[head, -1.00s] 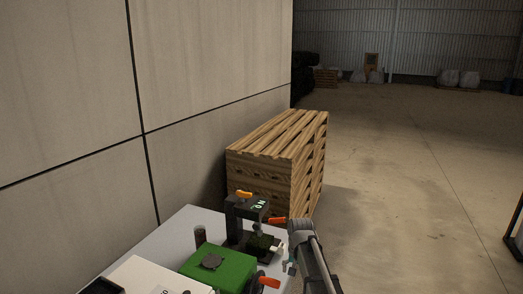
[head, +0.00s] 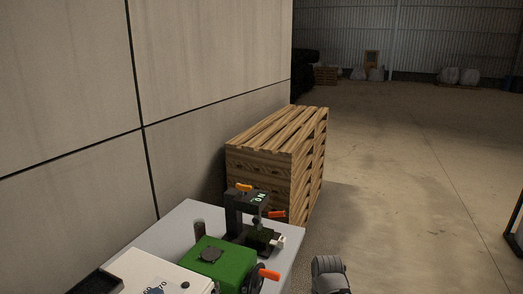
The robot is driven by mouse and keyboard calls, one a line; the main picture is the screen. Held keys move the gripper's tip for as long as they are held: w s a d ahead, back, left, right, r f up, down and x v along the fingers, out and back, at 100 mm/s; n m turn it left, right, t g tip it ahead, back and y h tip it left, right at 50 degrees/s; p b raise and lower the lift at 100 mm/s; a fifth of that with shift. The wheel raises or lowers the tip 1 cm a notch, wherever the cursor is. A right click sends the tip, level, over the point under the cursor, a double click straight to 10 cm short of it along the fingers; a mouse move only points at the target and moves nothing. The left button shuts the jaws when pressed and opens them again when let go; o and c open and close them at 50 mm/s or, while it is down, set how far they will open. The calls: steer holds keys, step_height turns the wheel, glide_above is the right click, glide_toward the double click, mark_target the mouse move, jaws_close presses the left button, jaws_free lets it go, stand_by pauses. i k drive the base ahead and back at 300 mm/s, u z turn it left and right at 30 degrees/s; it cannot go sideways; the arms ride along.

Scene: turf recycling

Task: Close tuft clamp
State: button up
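A dark upright clamp stand (head: 233,215) stands on the far part of the grey-white table. It has a small orange lever (head: 244,188) on top and a longer orange lever (head: 277,214) pointing right. A small dark green turf piece (head: 258,238) sits under its head, with a small white part (head: 279,242) to its right. I cannot tell from here whether the clamp jaw grips the turf. A grey rounded part of my arm shows at the bottom edge, right of the table and apart from the stand. My gripper is out of view.
A green box (head: 205,255) with an orange handle (head: 268,274) and a white box (head: 150,275) fill the table's near part. A brown cylinder (head: 199,230) stands behind. Stacked wooden pallets (head: 262,165) stand beyond the table, beside a panelled wall. Floor at right is clear.

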mark_target(279, 214)
steer(key=z, duration=1.5)
steer(key=i, duration=3.6)
